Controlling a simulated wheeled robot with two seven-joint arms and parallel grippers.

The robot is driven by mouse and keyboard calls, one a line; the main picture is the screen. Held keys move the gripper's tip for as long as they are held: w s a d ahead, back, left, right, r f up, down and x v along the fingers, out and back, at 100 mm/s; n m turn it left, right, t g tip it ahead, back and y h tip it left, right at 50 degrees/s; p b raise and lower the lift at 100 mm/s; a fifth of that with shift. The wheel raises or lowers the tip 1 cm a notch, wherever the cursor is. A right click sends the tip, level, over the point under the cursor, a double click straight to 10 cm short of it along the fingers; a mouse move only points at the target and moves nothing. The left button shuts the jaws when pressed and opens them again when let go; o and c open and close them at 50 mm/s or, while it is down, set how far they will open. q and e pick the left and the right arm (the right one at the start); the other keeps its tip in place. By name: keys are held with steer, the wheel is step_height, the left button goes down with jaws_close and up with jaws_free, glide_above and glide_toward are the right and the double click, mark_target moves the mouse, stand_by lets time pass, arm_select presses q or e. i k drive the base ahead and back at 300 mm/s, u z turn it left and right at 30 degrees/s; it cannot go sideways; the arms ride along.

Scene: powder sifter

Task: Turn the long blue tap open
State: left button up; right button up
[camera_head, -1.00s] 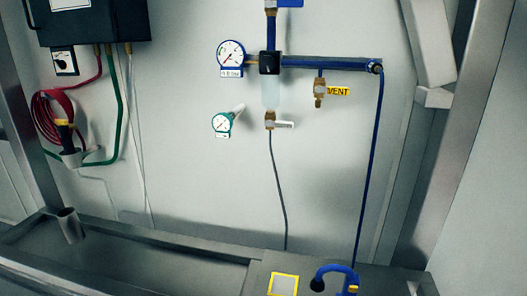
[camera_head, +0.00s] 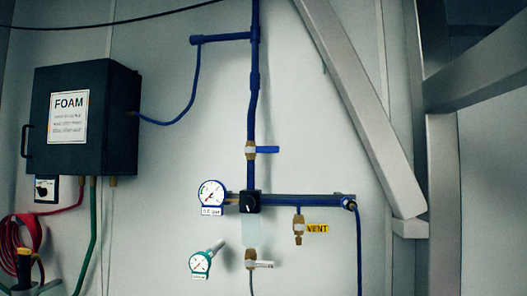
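The long blue tap (camera_head: 267,150) is a blue lever handle on a brass valve body (camera_head: 250,151) in the vertical blue pipe, near the middle of the camera_head view. Its handle points to the right, lying level and across the pipe. Neither of my grippers shows in this view, and nothing touches the tap.
Below the tap are a black regulator (camera_head: 250,202), a blue-rimmed gauge (camera_head: 211,194), a green gauge (camera_head: 200,263) and a brass vent valve (camera_head: 298,228). A dark FOAM box (camera_head: 83,119) hangs at left. A grey diagonal beam (camera_head: 360,105) stands at right.

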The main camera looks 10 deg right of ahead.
mark_target(266, 149)
steer(key=z, duration=0.45)
steer(key=k, duration=0.65)
steer(key=z, duration=0.85)
steer(key=k, duration=0.5)
steer(key=i, duration=1.45)
steer(key=u, duration=1.2)
steer(key=i, duration=0.15)
steer(key=u, duration=0.15)
